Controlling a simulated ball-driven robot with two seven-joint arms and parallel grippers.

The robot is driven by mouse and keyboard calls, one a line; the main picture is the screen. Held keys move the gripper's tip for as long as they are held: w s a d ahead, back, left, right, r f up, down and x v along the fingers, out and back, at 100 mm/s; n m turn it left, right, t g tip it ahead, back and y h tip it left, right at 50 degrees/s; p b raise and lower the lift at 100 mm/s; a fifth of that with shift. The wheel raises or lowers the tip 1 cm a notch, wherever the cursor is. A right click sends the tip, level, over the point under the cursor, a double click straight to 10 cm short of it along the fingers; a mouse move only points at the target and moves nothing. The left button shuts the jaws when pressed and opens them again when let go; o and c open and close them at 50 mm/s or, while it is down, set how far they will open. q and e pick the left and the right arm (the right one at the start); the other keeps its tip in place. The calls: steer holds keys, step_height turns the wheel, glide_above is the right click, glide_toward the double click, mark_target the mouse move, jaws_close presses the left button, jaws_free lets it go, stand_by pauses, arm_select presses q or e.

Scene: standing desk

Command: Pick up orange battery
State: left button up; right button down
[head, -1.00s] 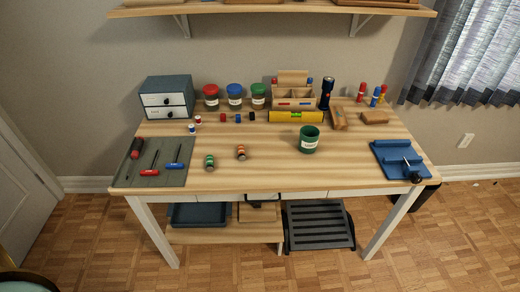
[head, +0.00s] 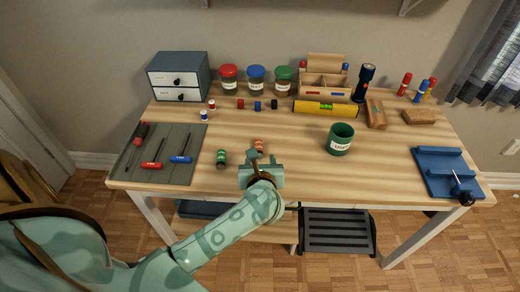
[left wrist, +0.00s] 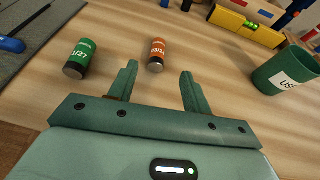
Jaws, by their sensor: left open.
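The orange battery (left wrist: 156,54) lies on the desk just beyond my left gripper's fingertips in the left wrist view, a little left of the middle of the gap. In the head view the orange battery (head: 258,146) shows just past the gripper. My left gripper (left wrist: 159,75) is open and empty, low over the desk; it also shows in the head view (head: 256,160). A green battery (left wrist: 81,58) lies to the left of the orange one, outside the fingers. It is also in the head view (head: 221,158). My right gripper is not in view.
A green cup (head: 340,139) stands to the right. A grey mat (head: 176,170) with screwdrivers lies at the left. A yellow level (head: 325,107), jars and a wooden organizer stand at the back. A blue board (head: 434,158) is at the far right.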

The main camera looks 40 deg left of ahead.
mark_target(259, 152)
arm_select(q)
steer(key=x, duration=0.3)
steer(key=shift+b, duration=0.35)
steer(key=b+x, duration=0.1)
steer(key=x, duration=0.1)
steer(key=b+x, duration=0.1)
steer(key=x, duration=0.2)
steer(key=shift+s+f, duration=0.2)
steer(key=shift+f, duration=0.15)
steer(key=shift+w, duration=0.1)
steer(key=shift+r, duration=0.15)
jaws_close()
